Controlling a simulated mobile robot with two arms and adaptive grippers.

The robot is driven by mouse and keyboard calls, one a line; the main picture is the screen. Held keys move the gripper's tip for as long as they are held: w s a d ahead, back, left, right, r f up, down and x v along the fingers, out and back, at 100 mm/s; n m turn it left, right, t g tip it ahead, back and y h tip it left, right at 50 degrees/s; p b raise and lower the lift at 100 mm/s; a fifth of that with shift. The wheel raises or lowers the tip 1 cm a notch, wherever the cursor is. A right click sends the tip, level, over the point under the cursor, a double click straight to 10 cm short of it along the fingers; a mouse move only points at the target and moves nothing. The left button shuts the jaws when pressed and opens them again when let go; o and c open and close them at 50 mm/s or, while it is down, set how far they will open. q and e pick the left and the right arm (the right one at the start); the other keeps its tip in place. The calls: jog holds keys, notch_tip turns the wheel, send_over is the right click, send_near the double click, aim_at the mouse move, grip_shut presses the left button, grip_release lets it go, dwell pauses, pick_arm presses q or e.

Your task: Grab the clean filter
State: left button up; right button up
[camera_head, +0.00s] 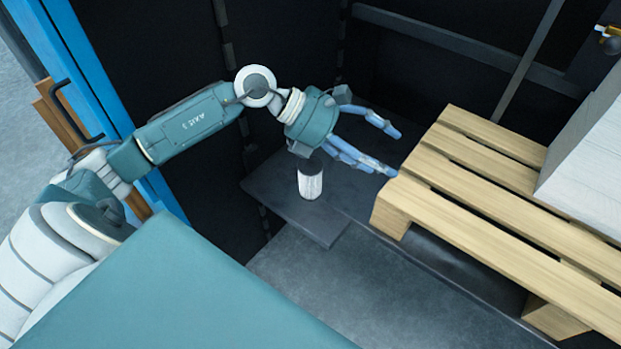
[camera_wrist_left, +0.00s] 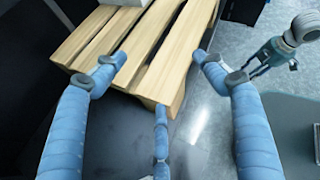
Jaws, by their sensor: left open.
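A small white cylinder with a dark top, which looks like the filter (camera_head: 311,182), stands upright on a dark shelf (camera_head: 325,226). My left gripper (camera_head: 383,148) is above and to the right of it in the head view, with its blue fingers spread and empty. The hand's teal palm is close above the cylinder; I cannot tell if they touch. The left wrist view shows the same open fingers (camera_wrist_left: 160,76) pointing toward the pallet, and the cylinder does not show there.
A wooden pallet (camera_head: 477,160) lies right of the shelf, its near corner close to the fingertips. A pale grey block (camera_head: 590,165) stands on it. Dark walls close off the back. A blue post (camera_head: 95,70) stands at left. Grey floor (camera_head: 330,300) lies in front.

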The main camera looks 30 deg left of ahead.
pick_arm(q)
jog(key=a+f+y, duration=0.1)
jog(key=a+y, duration=0.1)
jog(key=a, duration=0.4)
jog(key=s+a+f+m+g+y, duration=0.1)
jog(key=a+y, duration=0.1)
jog(key=a, duration=0.4)
jog(key=s+a+f+g+y, duration=0.1)
jog(key=a+f+y, duration=0.1)
jog(key=a, duration=0.3)
jog(key=shift+a+f+y, duration=0.1)
jog(key=shift+a+y, duration=0.3)
jog(key=shift+y, duration=0.1)
send_over(309, 165)
jog(key=s+a, duration=0.1)
notch_tip(309, 165, down, 4)
jog(key=shift+s+f, duration=0.15)
jog(key=x, duration=0.4)
jog(key=b+x, duration=0.1)
jog(key=x, duration=0.1)
jog(key=shift+s+a+f, duration=0.1)
jog(key=shift+a+f, duration=0.1)
jog(key=shift+a, duration=0.2)
jog(key=shift+f, duration=0.1)
jog(key=c, duration=1.3)
pick_arm(e)
jog(key=shift+w+r, duration=0.1)
jog(key=shift+r, duration=0.15)
